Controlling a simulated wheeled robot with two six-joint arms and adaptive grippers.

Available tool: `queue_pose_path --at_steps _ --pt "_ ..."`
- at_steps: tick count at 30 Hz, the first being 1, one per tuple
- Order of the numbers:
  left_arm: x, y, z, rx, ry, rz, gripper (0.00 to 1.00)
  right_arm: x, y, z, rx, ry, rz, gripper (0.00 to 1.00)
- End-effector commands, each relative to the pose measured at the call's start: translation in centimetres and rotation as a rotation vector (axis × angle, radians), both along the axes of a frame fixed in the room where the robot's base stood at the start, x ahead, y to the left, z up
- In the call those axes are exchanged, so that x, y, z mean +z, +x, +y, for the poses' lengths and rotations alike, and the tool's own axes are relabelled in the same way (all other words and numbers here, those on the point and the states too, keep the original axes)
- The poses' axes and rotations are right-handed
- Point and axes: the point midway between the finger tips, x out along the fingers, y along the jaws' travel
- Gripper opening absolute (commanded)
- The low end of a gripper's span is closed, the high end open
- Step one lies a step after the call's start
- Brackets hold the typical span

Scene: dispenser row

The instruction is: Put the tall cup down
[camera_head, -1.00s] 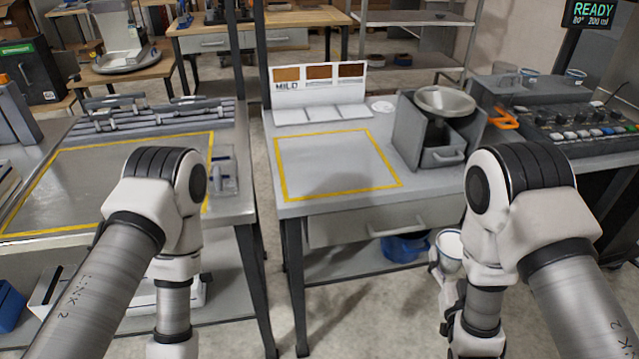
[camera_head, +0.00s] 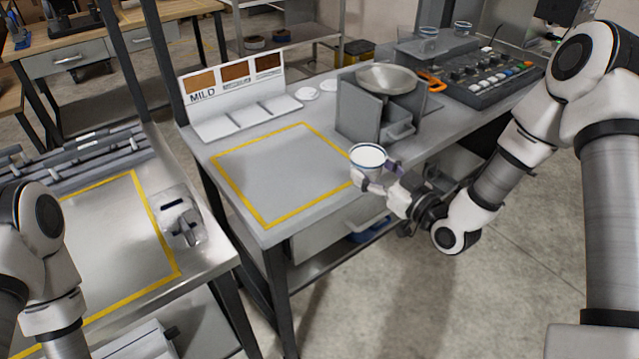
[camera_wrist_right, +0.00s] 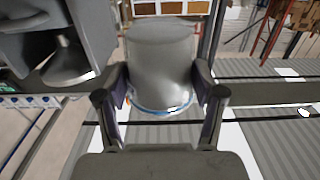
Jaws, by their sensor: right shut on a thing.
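The tall cup (camera_head: 368,160) is white with a dark rim and looks pale inside. My right gripper (camera_head: 378,180) is shut on it and holds it upright at the right front edge of the yellow-outlined area (camera_head: 265,222) on the grey table. Whether the cup's base touches anything is hidden in the head view. In the right wrist view the cup (camera_wrist_right: 160,65) sits between the two fingers of my right gripper (camera_wrist_right: 161,108), with a blue band at its rim. My left gripper is out of view; only part of my left arm shows.
A grey dispenser with a metal bowl (camera_head: 388,78) stands just behind the cup. A sample board marked MILD (camera_head: 235,85) and white trays (camera_head: 245,118) stand at the back. The outlined area is bare. A control panel (camera_head: 490,75) is at the back right.

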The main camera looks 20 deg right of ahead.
Motion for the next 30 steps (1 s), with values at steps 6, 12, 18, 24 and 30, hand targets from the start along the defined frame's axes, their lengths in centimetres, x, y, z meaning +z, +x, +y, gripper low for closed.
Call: queue_pose_path --at_steps 6,12,18,24,30 --pt "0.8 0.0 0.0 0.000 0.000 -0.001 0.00 -0.4 1.7 5.3 0.007 -0.005 0.000 0.24" --pt "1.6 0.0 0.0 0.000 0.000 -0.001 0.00 -0.7 3.1 8.8 0.001 -0.001 0.000 0.24" --pt "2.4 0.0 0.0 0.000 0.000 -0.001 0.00 -2.9 3.5 9.8 -0.003 0.004 0.005 0.24" --pt "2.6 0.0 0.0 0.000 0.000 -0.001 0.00 -4.5 3.5 9.8 -0.003 0.003 -0.001 0.24" --pt "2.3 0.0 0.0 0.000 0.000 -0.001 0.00 -4.8 3.5 9.8 -0.003 0.002 0.000 0.24"
